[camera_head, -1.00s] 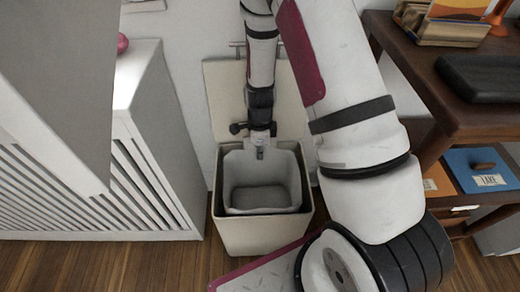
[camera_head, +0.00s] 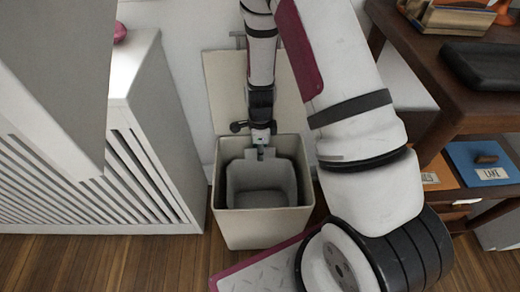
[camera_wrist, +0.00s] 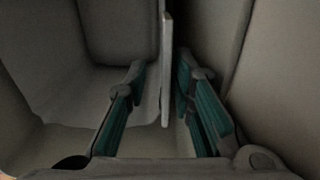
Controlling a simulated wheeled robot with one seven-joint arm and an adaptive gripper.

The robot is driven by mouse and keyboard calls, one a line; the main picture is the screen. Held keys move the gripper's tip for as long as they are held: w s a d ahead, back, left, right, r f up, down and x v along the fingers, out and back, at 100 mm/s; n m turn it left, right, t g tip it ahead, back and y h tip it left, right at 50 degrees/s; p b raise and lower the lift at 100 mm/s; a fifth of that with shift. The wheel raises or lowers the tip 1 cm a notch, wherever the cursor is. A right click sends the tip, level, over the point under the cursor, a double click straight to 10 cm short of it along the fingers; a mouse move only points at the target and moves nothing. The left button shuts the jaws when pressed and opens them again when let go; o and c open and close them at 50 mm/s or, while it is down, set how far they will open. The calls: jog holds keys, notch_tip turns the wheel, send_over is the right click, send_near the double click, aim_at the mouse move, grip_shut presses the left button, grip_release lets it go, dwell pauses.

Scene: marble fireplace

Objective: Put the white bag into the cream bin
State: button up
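The cream bin (camera_head: 262,229) stands on the floor against the wall with its lid (camera_head: 227,88) raised behind it. The white bag (camera_head: 260,177), looking greyish and open-topped, sits upright inside the bin, below the bin's rim. My gripper (camera_head: 259,148) points down at the back of the bin opening. In the wrist view my gripper (camera_wrist: 160,92) has its green-padded fingers spread apart. The thin edge of the bag (camera_wrist: 166,70) stands between them, with gaps visible on both sides. The bag's underside is hidden.
A white slatted radiator cover (camera_head: 150,150) stands close on the left. A dark wooden desk (camera_head: 440,100) with a black tray (camera_head: 485,66) and a blue box (camera_head: 482,163) is on the right. Wooden floor shows in front.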

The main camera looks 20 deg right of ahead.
jog(key=shift+w+d+r, duration=0.1)
jog(key=shift+w+d, duration=0.3)
jog(key=shift+w, duration=0.1)
notch_tip(320, 180, up, 12)
jog(key=s, duration=0.1)
jog(key=shift+a, duration=0.4)
jog(key=shift+s, duration=0.1)
